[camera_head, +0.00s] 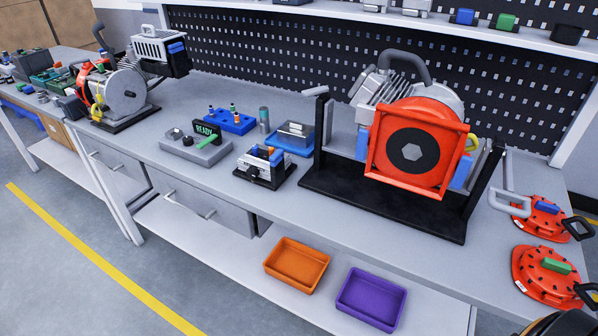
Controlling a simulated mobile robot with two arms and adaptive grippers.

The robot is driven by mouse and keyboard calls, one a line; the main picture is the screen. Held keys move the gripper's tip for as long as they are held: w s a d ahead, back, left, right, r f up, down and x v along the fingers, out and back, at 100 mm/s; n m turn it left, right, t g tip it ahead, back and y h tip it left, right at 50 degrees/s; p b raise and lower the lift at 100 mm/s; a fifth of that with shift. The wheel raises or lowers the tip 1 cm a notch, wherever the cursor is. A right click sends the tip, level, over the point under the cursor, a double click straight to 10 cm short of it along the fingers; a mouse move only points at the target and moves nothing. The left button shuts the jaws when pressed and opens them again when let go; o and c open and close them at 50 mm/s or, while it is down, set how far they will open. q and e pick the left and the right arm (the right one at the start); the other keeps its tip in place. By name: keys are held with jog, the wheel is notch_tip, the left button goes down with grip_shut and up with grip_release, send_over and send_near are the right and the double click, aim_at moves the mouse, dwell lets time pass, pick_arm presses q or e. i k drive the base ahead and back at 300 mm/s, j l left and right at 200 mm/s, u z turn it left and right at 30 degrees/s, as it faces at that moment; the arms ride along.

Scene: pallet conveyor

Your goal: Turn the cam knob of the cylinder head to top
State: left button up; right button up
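A small grey finned block on a black base (265,167) sits on the bench at centre and looks like the cylinder head. A dark part sticks out at its front, and small blue and orange parts sit on top. I cannot tell which part is the cam knob or which way it points. A larger engine (412,130) with an orange square frame, a black disc and a grey hexagonal centre stands upright in a black stand (382,205) to the right.
A grey panel with a "READY" display (195,150), blue trays (231,122) and another machine (122,92) stand to the left. Red round covers with handles (543,272) lie at right. Orange (297,264) and purple (371,299) bins sit on the lower shelf.

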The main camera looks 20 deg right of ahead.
aim_at(253, 172)
jog(key=i+j+z, duration=0.1)
jog(key=z, duration=0.35)
jog(key=i+j+z, duration=0.15)
jog(key=z, duration=0.35)
jog(key=i+j+z, duration=0.1)
jog(key=j+z, duration=0.15)
jog(key=z, duration=0.2)
jog(key=j+z, duration=0.25)
jog(key=z, duration=0.2)
jog(key=j+z, duration=0.25)
jog(key=z, duration=0.2)
